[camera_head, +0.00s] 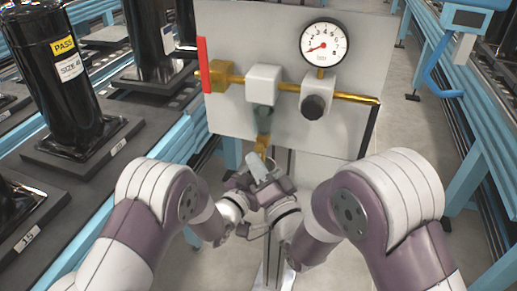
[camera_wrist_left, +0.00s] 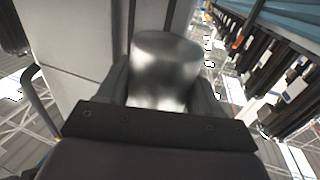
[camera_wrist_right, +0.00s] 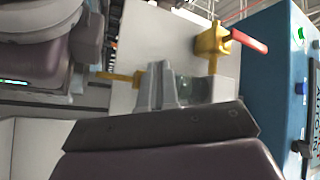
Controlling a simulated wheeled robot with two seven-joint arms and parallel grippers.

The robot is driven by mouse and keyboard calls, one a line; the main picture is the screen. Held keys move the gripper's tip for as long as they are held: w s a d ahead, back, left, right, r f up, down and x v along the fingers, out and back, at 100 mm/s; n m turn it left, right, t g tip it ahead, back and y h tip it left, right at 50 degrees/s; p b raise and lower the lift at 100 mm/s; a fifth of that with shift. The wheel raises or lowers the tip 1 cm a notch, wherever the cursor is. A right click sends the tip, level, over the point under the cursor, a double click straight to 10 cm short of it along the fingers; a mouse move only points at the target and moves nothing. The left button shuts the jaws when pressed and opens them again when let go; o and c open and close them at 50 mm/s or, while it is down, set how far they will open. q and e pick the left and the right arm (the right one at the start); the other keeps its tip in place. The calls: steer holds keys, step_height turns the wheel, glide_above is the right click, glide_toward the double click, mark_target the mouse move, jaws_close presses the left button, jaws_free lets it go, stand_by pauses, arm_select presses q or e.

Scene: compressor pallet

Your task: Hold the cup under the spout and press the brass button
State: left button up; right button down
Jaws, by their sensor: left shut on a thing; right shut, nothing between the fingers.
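My left gripper (camera_wrist_left: 165,82) is shut on a silver metal cup (camera_wrist_left: 165,62), with one dark finger on each side. In the head view both grippers are close together below the panel, overlapping, so the cup is hard to make out there. A brass spout (camera_head: 262,143) hangs below the grey bowl (camera_head: 263,116) of the filter unit; it also shows in the right wrist view (camera_wrist_right: 120,77). My right gripper (camera_wrist_right: 160,80) is shut and empty, its fingers in front of the bowl. I cannot make out the brass button or whether the cup is under the spout.
The grey panel (camera_head: 225,30) carries a pressure gauge (camera_head: 325,44), a black knob (camera_head: 314,107) and a red lever (camera_head: 204,64) on a brass valve. Black cylinders (camera_head: 60,75) stand on the conveyor at left. Blue frames (camera_head: 470,160) stand at right.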

steer(key=shift+w, duration=0.1)
stand_by(0.7)
steer(key=shift+w+d, duration=0.15)
steer(key=shift+w, duration=0.15)
steer(key=shift+w+d, duration=0.15)
steer(key=shift+w, duration=0.3)
stand_by(1.6)
steer(key=shift+s, duration=0.15)
stand_by(2.5)
steer(key=shift+s+a, duration=0.25)
steer(key=shift+s, duration=0.45)
steer(key=shift+s+a, duration=0.25)
steer(key=shift+s, duration=0.55)
steer(key=shift+s+a, duration=0.3)
steer(key=shift+s, duration=0.5)
steer(key=shift+s+a, duration=0.25)
steer(key=shift+s, duration=0.55)
